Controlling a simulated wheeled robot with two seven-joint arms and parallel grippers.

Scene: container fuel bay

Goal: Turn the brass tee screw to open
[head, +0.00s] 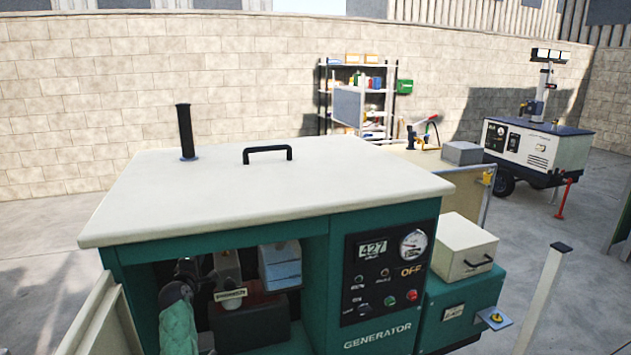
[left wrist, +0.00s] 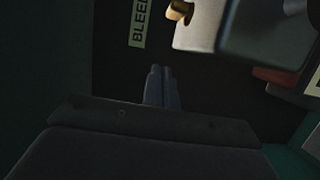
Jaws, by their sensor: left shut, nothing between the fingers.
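A brass fitting (left wrist: 180,9), probably the tee screw, shows at the top edge of the left wrist view, partly cut off, against a pale block (left wrist: 196,32). A BLEED label (left wrist: 138,23) is left of it. My left gripper (left wrist: 157,72) is shut and empty, its fingertips below the brass fitting and label and apart from them in the picture. In the head view my left arm reaches into the generator's dark open bay, beside a grey housing (head: 227,265) with a small label; the tee screw cannot be made out there. My right gripper is not in view.
The generator's cream lid (head: 220,195) overhangs the bay. A control panel (head: 385,272) reading 427 and OFF is right of it. A blue-grey block (head: 280,266) stands inside the bay, right of the housing. An open cream panel (head: 95,318) borders the bay on the left.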

